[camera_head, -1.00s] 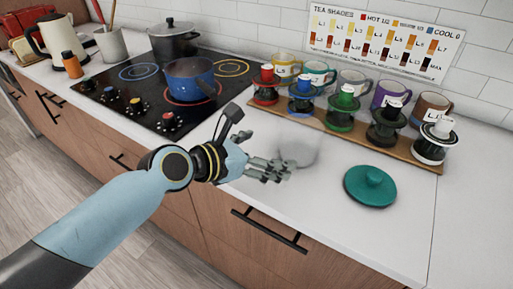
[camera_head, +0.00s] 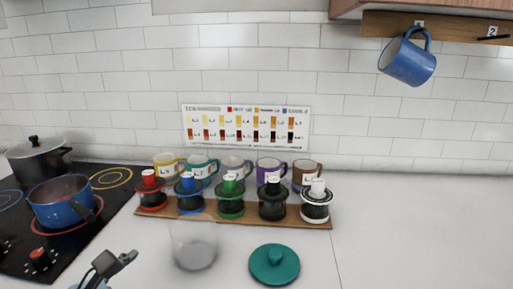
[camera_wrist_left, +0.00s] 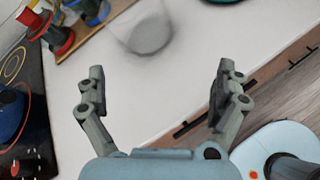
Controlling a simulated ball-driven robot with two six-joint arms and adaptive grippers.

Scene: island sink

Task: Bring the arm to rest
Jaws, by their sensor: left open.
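My left gripper (camera_wrist_left: 160,88) is open in the left wrist view, its two fingers wide apart with nothing between them. It is over the white counter near its front edge. My right gripper is in neither view.
A teal lid (camera_head: 274,264) lies right of the glass. A wooden board (camera_head: 240,221) holds several colored-top brewers, with mugs behind. A blue pot (camera_head: 60,205) sits on the black cooktop (camera_head: 105,205) at left. A blue mug (camera_head: 407,62) hangs upper right. The right counter is clear.

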